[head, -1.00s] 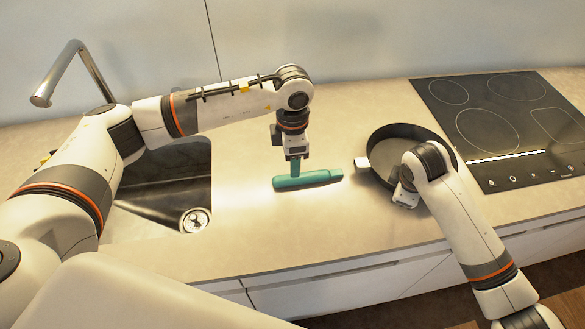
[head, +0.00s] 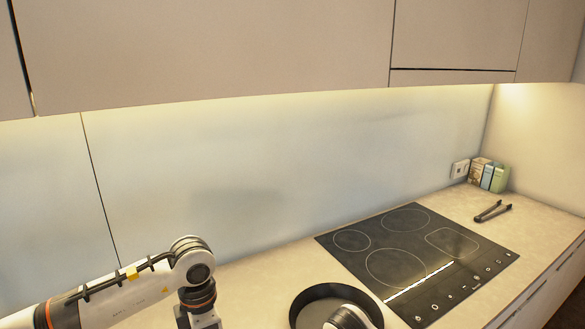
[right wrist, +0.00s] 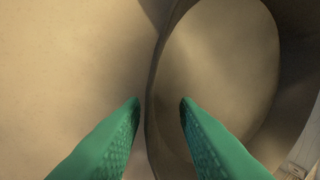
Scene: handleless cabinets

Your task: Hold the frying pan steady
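The dark round frying pan (head: 311,306) sits on the counter at the bottom edge of the head view, left of the hob. Its near part is cut off and partly hidden by my right wrist. In the right wrist view, the pan (right wrist: 225,60) fills the right half. My right gripper (right wrist: 160,103) has its green fingers apart, with the pan's side wall between them: one finger outside, the other on the inner side. I cannot tell whether either touches. My left arm comes in at the lower left of the head view; its fingers are below the frame.
A black hob (head: 415,262) lies right of the pan. Black tongs (head: 493,211) and small boxes (head: 488,174) are at the far right of the counter (head: 520,225). Upper cabinets (head: 210,50) hang above. Counter between my left arm and the pan looks clear.

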